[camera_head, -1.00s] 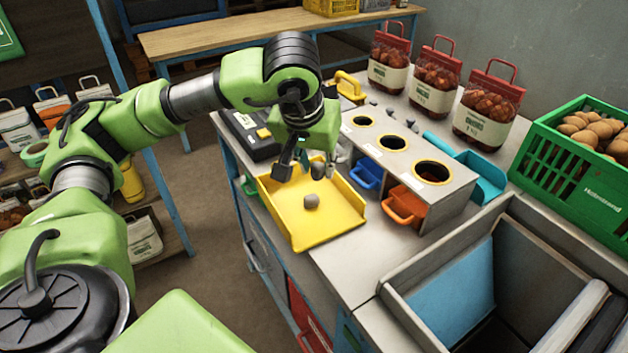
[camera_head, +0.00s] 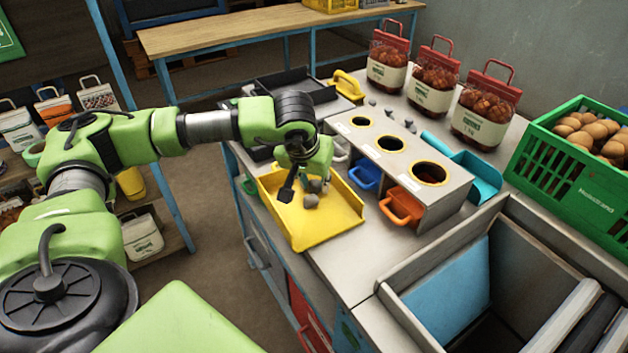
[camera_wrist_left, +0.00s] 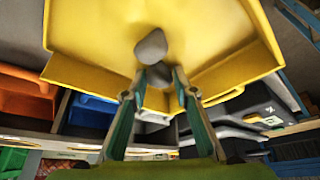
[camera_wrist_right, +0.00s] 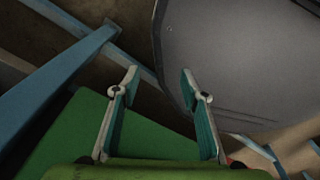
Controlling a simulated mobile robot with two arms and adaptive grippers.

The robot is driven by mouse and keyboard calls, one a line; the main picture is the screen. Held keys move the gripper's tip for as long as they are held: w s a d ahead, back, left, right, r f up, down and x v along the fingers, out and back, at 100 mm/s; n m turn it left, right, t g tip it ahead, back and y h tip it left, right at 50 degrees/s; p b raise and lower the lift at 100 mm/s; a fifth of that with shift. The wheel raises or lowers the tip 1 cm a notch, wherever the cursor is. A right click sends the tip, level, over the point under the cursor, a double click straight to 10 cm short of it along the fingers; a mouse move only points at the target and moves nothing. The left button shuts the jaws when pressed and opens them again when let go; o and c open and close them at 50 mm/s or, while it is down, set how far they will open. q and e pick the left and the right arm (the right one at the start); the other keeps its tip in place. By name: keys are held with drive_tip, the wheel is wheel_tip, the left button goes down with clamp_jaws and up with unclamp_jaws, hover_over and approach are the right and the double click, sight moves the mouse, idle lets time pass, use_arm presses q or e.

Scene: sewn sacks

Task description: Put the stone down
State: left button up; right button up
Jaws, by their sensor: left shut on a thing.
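My left gripper (camera_head: 302,186) is low over the yellow tray (camera_head: 330,222) and shut on a grey stone. That held stone shows between the fingertips in the left wrist view (camera_wrist_left: 157,75). Another grey stone (camera_head: 311,201) lies on the tray floor just in front of the fingers, and it also shows in the left wrist view (camera_wrist_left: 151,46). The two stones look very close; I cannot tell if they touch. I cannot tell whether the held stone touches the tray. My right gripper (camera_wrist_right: 160,80) is open and empty in its own wrist view, outside the head view.
A steel stand (camera_head: 402,150) with round holes is right of the tray, with blue (camera_head: 365,174) and orange (camera_head: 402,206) scoops. Behind are filled red-topped sacks (camera_head: 435,80). A green crate (camera_head: 575,170) and a deep bin (camera_head: 440,292) are at the right.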

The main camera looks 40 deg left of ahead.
use_arm(q)
drive_tip(key=shift+f, duration=0.15)
drive_tip(key=o, duration=1.1)
use_arm(e)
drive_tip(key=shift+d+f, duration=0.2)
drive_tip(key=shift+d, duration=0.1)
drive_tip(key=shift+r, duration=0.15)
use_arm(q)
drive_tip(key=shift+r, duration=0.4)
drive_tip(key=b+v, duration=0.1)
drive_tip(key=v, duration=1)
drive_tip(key=shift+s+d+r, duration=0.1)
drive_tip(key=shift+s+r, duration=0.1)
drive_tip(key=shift+r, duration=0.1)
use_arm(e)
drive_tip(key=shift+a+f, duration=0.2)
drive_tip(key=shift+f, duration=0.25)
